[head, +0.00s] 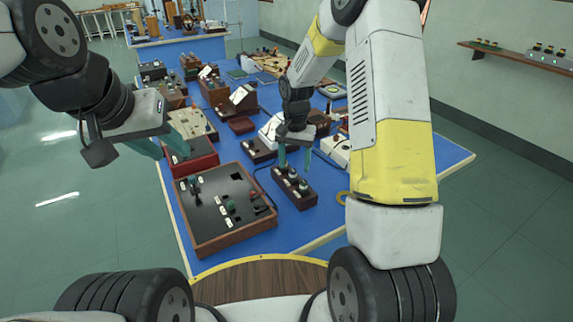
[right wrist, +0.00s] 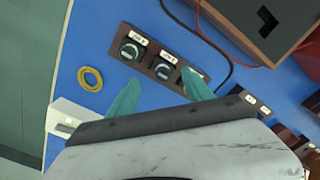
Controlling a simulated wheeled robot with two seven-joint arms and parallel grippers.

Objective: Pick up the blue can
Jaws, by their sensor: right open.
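A dark wooden block (head: 297,198) holds a row of small round-topped dark canisters with white labels. In the right wrist view the block (right wrist: 147,67) shows two of them, a left canister (right wrist: 131,50) and a middle canister (right wrist: 163,67); a third is partly behind a finger. I cannot tell which one is the blue can. My right gripper (head: 295,162) is open and empty, just above the block, with its teal fingers apart; it also shows in the right wrist view (right wrist: 161,90). My left gripper (head: 168,150) is open and empty, above the bench's left edge.
A dark panel box (head: 243,228) lies left of the block, with a red-brown box (head: 193,158) behind it. A yellow ring (right wrist: 90,79) lies on the blue bench (right wrist: 70,30) near the block. Cables and several instruments crowd the bench farther back.

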